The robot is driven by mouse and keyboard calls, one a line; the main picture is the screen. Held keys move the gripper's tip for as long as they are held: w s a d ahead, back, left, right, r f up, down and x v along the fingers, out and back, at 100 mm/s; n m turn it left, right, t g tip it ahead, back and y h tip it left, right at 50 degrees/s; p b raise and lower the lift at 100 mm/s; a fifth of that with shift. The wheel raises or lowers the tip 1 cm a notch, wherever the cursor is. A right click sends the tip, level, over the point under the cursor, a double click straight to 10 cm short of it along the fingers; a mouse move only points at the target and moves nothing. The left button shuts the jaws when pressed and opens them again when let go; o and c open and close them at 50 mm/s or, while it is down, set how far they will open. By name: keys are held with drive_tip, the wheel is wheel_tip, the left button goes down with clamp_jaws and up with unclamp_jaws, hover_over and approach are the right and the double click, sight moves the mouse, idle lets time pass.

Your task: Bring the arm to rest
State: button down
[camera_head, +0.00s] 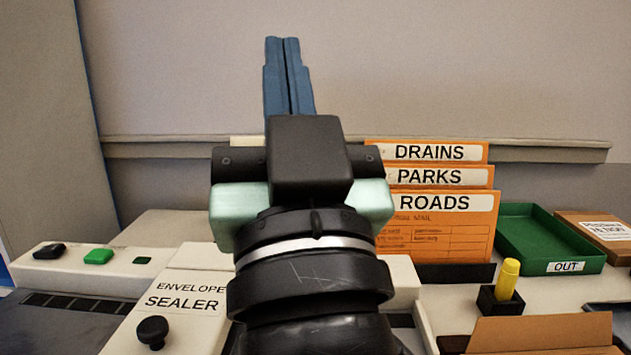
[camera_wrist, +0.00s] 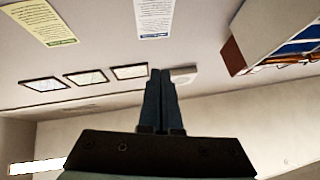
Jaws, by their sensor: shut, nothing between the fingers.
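My gripper (camera_head: 283,40) stands in the middle of the head view, with its blue fingers pointing up in front of the grey wall. The fingers are together with nothing between them. In the wrist view the gripper (camera_wrist: 160,74) also shows shut and empty, against a wall and the room's upper part. My arm hides part of the envelope sealer and of the desk behind it in the head view.
The envelope sealer (camera_head: 185,290) is at left. Orange envelopes marked DRAINS, PARKS and ROADS (camera_head: 440,225) stand right of my arm. Further right are a green OUT tray (camera_head: 540,240), a yellow stick (camera_head: 507,280) in a black holder and a cardboard piece (camera_head: 540,333).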

drive_tip(key=s+d+r+m+t+h+p, duration=0.1)
drive_tip(key=s+d+r+t+h+p, duration=0.1)
drive_tip(key=s+r+h, duration=0.25)
wheel_tip(320, 180, up, 35)
drive_tip(key=p, duration=3.4)
drive_tip(key=c, duration=1.5)
unclamp_jaws()
drive_tip(key=shift+w+f+y, duration=0.1)
drive_tip(key=shift+f+y, duration=0.05)
drive_tip(key=shift+y, duration=0.1)
drive_tip(key=shift+c, duration=0.2)
